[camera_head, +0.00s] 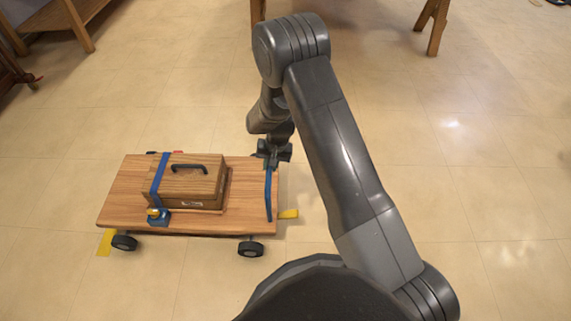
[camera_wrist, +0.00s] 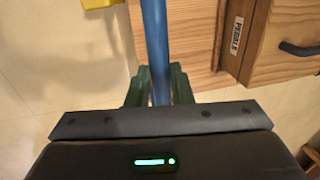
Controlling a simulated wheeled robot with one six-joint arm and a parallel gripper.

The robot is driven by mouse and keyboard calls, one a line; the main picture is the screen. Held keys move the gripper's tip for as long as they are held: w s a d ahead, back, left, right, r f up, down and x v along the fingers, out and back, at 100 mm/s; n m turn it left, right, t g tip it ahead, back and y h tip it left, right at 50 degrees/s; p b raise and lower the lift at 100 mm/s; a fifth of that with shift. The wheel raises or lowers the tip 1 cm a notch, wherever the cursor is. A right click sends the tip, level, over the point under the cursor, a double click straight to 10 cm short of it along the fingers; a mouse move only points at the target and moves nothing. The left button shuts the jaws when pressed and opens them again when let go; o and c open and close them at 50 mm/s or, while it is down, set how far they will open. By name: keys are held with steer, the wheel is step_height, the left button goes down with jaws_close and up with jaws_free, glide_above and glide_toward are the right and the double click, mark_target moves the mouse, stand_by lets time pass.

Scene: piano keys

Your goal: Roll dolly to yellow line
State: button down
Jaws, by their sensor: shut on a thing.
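The dolly (camera_head: 120,205) is a flat wooden platform on black wheels, left of my arm. A wooden box (camera_head: 195,183) with a black handle sits on it under a blue strap. A blue bar (camera_head: 268,195) runs along the dolly's right edge. My gripper (camera_head: 270,163) is shut on this bar near its far end. The wrist view shows the bar (camera_wrist: 155,45) between my two fingers (camera_wrist: 159,85). A yellow strip (camera_head: 105,242) shows on the floor by the near left wheel. A yellow piece (camera_head: 288,214) sticks out at the right edge; I cannot tell whether it belongs to the strip.
A wooden table (camera_head: 65,15) stands at the back left, and wooden legs (camera_head: 432,25) stand at the back right. A blue buckle with a yellow knob (camera_head: 155,214) sits on the platform's near side. The tiled floor around the dolly is mostly clear.

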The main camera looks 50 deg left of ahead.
steer(key=shift+s+a, duration=0.55)
steer(key=shift+s, duration=0.05)
steer(key=c, duration=1.3)
jaws_free()
steer(key=shift+s+a, duration=0.1)
steer(key=shift+s, duration=0.05)
step_height(320, 180, up, 14)
steer(key=w+d+p, duration=0.1)
steer(key=w+p, duration=0.1)
steer(key=p, duration=0.2)
steer(key=shift+d+f, duration=0.2)
steer(key=shift+d, duration=0.2)
